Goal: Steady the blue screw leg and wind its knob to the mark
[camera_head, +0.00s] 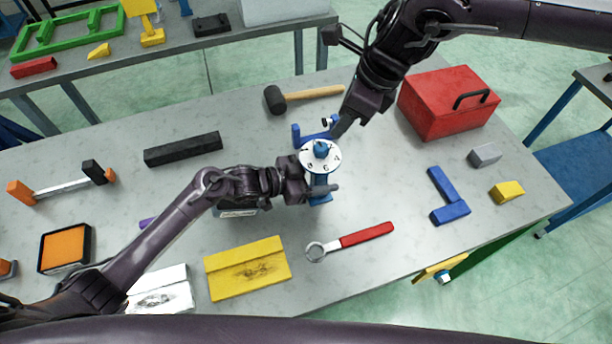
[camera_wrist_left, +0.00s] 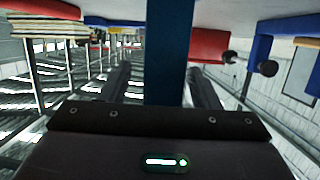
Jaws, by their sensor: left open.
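The blue screw leg (camera_head: 319,182) stands upright on the grey workbench, topped by a white numbered dial (camera_head: 309,163) with a small blue knob (camera_head: 320,147) at its centre. My left gripper (camera_head: 322,188) is open at the leg, below the dial. The left wrist view shows the blue post (camera_wrist_left: 168,50) between the two fingers of my left gripper (camera_wrist_left: 163,88), with gaps at both sides. My right gripper (camera_head: 343,126) is just above and right of the dial, apart from the knob. Its finger opening is not clear. The mark cannot be made out.
A mallet (camera_head: 312,95) lies behind the leg, with a red toolbox (camera_head: 448,104) to the right. A red-handled ring wrench (camera_head: 350,241) and yellow block (camera_head: 247,268) lie in front. A black bar (camera_head: 183,149) lies left.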

